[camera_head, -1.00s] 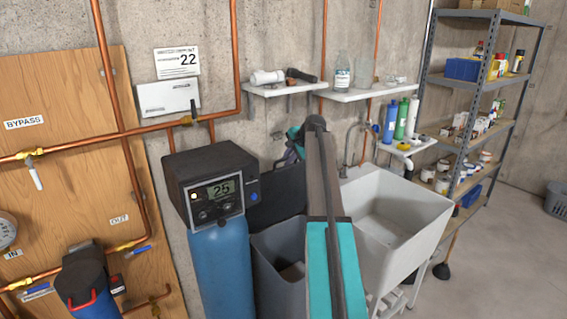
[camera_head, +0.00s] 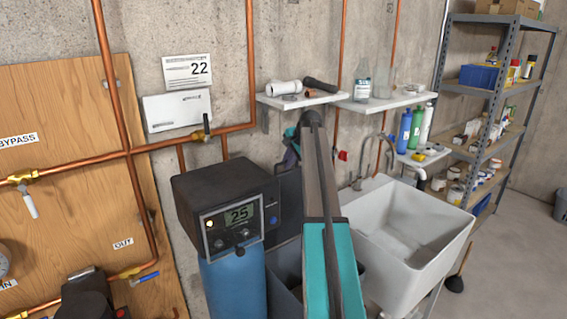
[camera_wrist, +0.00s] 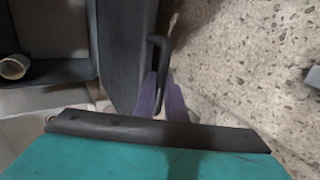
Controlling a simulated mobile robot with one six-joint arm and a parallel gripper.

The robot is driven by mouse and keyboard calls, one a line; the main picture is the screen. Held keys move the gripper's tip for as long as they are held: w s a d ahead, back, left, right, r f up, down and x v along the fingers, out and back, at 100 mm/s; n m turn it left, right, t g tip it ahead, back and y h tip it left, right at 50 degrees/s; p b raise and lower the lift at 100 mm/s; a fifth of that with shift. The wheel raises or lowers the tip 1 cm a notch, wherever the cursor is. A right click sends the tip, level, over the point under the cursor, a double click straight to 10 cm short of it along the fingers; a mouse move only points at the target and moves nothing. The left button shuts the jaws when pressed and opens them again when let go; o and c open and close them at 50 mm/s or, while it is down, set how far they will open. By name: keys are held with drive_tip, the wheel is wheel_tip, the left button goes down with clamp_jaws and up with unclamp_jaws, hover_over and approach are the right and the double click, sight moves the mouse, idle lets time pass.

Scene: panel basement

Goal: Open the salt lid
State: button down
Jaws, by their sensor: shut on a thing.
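The salt bin (camera_head: 284,272) is a dark grey tub, seen in the head view between the blue tank and the sink. Its dark lid (camera_head: 288,198) stands raised, close to upright, at the back of the bin near the wall. My arm hides part of the bin and lid. In the wrist view the lid (camera_wrist: 125,55) is a dark panel on edge with a black loop handle (camera_wrist: 156,48). My gripper (camera_wrist: 161,92), with purple fingers, is shut on the handle beside the wall. In the head view the gripper is mostly hidden behind my arm.
A blue softener tank with a black control head (camera_head: 228,205) stands left of the bin. A white sink (camera_head: 410,235) is close on the right. Wall shelves (camera_head: 385,101) with bottles and pipe pieces hang above. Clear floor (camera_head: 520,240) lies at the right.

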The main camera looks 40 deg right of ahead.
drive_tip(key=shift+w+d, duration=0.1)
idle(0.3)
drive_tip(key=c, duration=1.8)
unclamp_jaws()
drive_tip(key=shift+s+r+b, duration=0.3)
drive_tip(key=shift+r+b, duration=0.1)
drive_tip(key=shift+b, duration=0.2)
drive_tip(key=s+b, duration=0.1)
drive_tip(key=s, duration=0.3)
drive_tip(key=s+b, duration=0.1)
drive_tip(key=s, duration=0.3)
drive_tip(key=s+b, duration=0.1)
drive_tip(key=s, duration=0.3)
drive_tip(key=shift+r+b, duration=0.25)
drive_tip(key=shift+b, duration=0.05)
drive_tip(key=shift+s, duration=0.1)
clamp_jaws()
